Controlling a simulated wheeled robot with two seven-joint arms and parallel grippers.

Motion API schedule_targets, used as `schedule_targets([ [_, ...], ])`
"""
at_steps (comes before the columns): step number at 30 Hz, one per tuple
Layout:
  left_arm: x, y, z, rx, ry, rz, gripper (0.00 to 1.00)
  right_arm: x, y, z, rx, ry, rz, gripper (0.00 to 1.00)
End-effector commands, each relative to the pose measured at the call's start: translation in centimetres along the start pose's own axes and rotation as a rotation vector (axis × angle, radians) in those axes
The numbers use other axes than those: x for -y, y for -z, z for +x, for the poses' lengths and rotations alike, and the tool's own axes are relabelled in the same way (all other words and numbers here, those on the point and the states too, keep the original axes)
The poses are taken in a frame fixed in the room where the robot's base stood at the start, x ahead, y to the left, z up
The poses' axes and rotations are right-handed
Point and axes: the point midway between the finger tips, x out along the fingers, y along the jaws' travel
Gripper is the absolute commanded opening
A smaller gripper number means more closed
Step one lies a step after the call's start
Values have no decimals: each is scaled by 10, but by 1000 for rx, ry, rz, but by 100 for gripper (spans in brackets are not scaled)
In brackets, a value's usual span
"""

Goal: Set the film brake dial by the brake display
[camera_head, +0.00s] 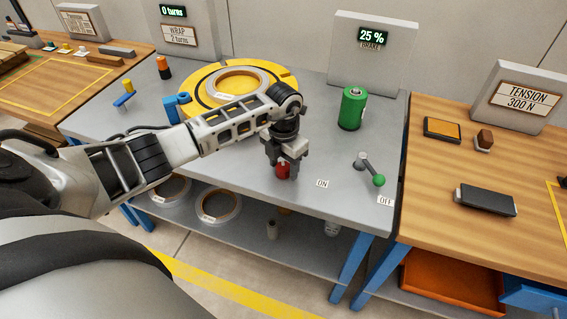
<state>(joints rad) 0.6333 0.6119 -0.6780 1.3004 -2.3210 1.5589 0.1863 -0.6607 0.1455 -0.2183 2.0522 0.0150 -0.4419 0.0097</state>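The brake display (372,37) reads 25 % on a grey panel at the back of the grey bench. My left gripper (283,168) points down over the front middle of the bench. A small red piece (282,172), which looks like the brake dial, shows right under and between its fingers. The gripper hides most of this piece, and I cannot tell whether the fingers press on it. My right gripper is not in view.
A green cylinder (352,109) stands below the display. A lever with a green knob (379,180) is at the right, between ON and OFF labels. A yellow turntable (202,82) with a coil lies behind my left arm. A wooden table (450,150) adjoins at the right.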

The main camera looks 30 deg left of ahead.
Motion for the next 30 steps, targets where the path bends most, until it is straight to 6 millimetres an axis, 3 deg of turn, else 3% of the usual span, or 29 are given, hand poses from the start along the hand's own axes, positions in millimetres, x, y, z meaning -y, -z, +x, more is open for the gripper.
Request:
schedule_targets([
  [1, 0, 0, 0, 0, 0, 0, 37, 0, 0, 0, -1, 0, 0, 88],
  [4, 0, 0, 0, 0, 0, 0, 12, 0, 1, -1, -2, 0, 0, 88],
  [9, 0, 0, -1, 0, 0, -23, 12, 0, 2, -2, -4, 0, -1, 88],
  [18, 0, 0, -1, -1, 0, -232, 12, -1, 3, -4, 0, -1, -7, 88],
  [26, 0, 0, -1, -1, 1, -241, 12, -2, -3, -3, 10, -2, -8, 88],
  [27, 0, 0, -1, -1, 1, -240, 40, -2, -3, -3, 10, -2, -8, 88],
  [29, 0, 0, -1, -1, 1, -240, 56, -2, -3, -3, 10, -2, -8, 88],
  [30, 0, 0, -1, -1, 1, -239, 56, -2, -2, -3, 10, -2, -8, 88],
])
